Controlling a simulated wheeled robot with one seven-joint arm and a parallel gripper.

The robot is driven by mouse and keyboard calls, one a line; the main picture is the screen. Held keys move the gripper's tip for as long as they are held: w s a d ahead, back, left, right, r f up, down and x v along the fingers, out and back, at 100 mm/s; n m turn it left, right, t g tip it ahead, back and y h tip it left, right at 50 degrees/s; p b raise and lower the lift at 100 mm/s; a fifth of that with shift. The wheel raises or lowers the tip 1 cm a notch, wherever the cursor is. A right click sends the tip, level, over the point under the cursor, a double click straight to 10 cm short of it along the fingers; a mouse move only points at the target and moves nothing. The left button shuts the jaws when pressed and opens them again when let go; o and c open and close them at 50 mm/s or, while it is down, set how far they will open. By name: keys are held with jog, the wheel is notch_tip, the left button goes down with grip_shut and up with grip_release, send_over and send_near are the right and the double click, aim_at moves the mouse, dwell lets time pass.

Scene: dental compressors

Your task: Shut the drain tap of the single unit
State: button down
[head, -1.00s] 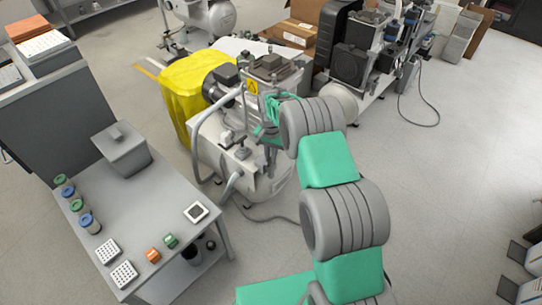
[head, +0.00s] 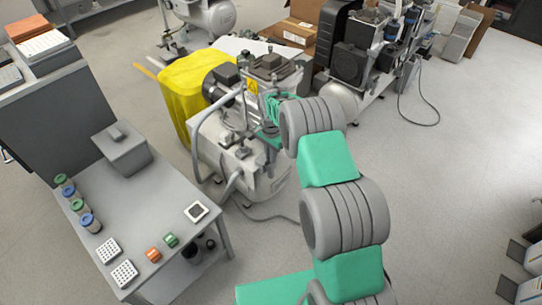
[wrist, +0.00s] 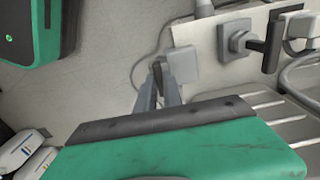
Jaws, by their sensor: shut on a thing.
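The single unit (head: 236,160), a pale compressor with a tank and a grey motor head, stands in the middle of the head view, partly covered by my arm. In the wrist view, my gripper (wrist: 158,72) has its two grey fingers close together on a small dark piece, which looks like the drain tap's lever. The fingers hide most of it, so its exact angle is unclear. A light grey block (wrist: 183,66) is right beside the fingertips. In the head view my fingers are hidden behind my arm, at the unit's right side.
A dark lever handle (wrist: 268,40) on a pale panel and a grey hose (wrist: 292,75) are close by on the right. A grey side table (head: 150,210) stands left of the unit. Another compressor (head: 355,65) stands behind.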

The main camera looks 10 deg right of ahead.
jog(key=c, duration=1.5)
grip_release()
notch_tip(320, 180, up, 8)
jog(key=shift+f+p, duration=0.1)
jog(key=shift+p, duration=0.7)
